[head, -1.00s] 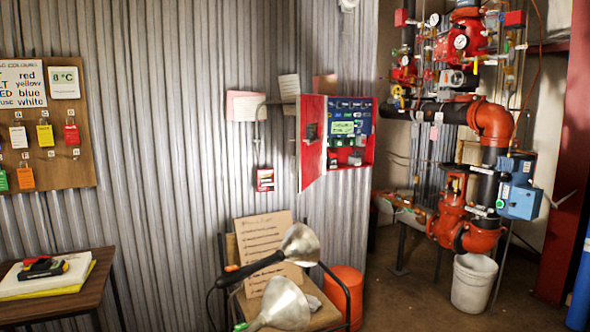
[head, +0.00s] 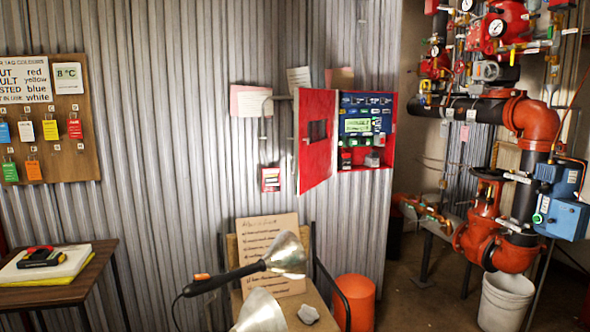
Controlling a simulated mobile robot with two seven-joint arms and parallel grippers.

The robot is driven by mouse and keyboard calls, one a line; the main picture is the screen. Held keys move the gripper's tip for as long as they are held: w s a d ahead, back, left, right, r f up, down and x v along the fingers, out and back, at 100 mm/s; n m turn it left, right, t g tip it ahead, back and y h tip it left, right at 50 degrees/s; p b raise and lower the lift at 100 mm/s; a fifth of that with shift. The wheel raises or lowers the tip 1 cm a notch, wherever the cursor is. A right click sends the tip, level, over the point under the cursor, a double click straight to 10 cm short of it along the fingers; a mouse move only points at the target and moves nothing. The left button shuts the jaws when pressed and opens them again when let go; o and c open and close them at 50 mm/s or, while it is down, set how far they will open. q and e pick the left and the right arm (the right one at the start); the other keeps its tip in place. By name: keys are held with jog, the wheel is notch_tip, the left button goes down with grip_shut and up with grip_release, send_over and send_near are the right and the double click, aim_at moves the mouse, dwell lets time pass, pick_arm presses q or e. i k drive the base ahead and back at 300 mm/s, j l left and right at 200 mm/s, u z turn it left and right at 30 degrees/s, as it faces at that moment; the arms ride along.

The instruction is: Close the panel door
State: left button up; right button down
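The red panel box (head: 389,166) is on the corrugated wall, right of the middle in the head view. Its red door (head: 317,160) stands open, hinged at the box's left side and swung outward, with a dark window in its upper part. Inside the box a blue board (head: 383,104) with a lit greenish display (head: 357,126) and several small parts is exposed. Neither of my grippers is in view, and nothing touches the door.
A chair (head: 312,312) with metal-shaded lamps (head: 290,250) and a propped sign (head: 268,235) stands below the panel. An orange bin (head: 354,292) is beside it. Red pipes (head: 534,122) and a white bucket (head: 505,300) are at right, a wooden table (head: 95,275) at left.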

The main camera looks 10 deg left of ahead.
aim_at(316, 162)
jog(key=i+l+u, duration=0.1)
jog(key=i+l, duration=0.25)
jog(key=i+l+u, duration=0.15)
jog(key=i+l, duration=0.15)
jog(key=l, duration=0.15)
